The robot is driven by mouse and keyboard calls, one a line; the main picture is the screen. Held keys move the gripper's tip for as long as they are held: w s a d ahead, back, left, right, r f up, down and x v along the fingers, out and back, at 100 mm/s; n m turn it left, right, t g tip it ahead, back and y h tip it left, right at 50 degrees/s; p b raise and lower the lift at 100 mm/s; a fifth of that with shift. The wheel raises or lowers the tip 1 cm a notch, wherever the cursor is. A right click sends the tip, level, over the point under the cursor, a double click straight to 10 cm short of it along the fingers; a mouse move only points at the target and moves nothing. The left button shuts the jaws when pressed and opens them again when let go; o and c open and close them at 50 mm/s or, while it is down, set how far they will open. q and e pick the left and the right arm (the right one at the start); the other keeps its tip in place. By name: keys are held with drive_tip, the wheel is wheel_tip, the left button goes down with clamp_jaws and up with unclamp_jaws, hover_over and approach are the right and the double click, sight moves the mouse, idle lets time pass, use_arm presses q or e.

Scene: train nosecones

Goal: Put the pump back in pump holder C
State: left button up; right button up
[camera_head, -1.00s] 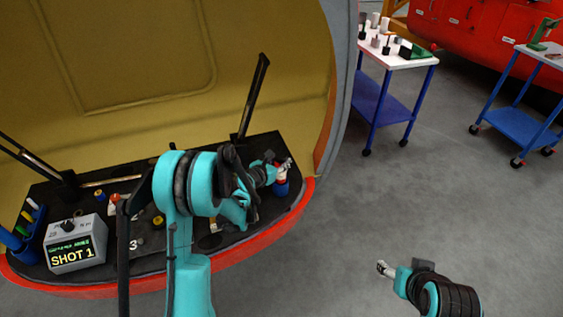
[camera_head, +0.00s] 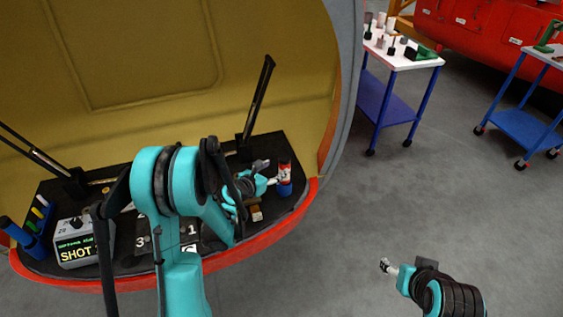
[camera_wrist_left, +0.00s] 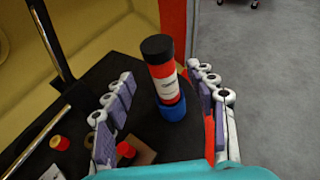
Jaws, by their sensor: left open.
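A red cylinder with a black top and a white label stands upright in a blue base near the right end of the black shelf; it shows in the left wrist view (camera_wrist_left: 163,80) and in the head view (camera_head: 284,173). I cannot tell for sure that it is the pump. My left gripper (camera_head: 272,178) is open, its fingers on either side of the cylinder in the left wrist view (camera_wrist_left: 160,78); contact is not clear. White marks, a 3 and a 1, show on the shelf; a holder marked C is not clearly readable. My right gripper (camera_head: 386,265) hangs over the floor, too small to judge.
The shelf has a red rim (camera_head: 245,248). A display box (camera_head: 84,243) and a blue rack (camera_head: 38,235) stand at its left. Dark struts (camera_head: 257,100) rise behind. A brown block (camera_head: 255,213) lies near the cylinder. Carts (camera_head: 400,62) stand across open floor.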

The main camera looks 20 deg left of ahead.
use_arm(q)
drive_tip(key=s+d+r+m+g, duration=0.2)
drive_tip(key=s+d+r+m, duration=0.15)
drive_tip(key=s+m, duration=0.4)
drive_tip(key=s+d+r+m+g, duration=0.1)
drive_tip(key=s+d+r+m, duration=0.1)
drive_tip(key=s+r+m, duration=0.55)
drive_tip(key=s+m+g+y, duration=0.3)
drive_tip(key=s+m, duration=1.1)
drive_tip(key=m, duration=0.3)
drive_tip(key=shift+s+a+f+m+y, duration=0.25)
drive_tip(key=shift+s+f+m+y, duration=0.05)
drive_tip(key=shift+s+m+y, duration=0.1)
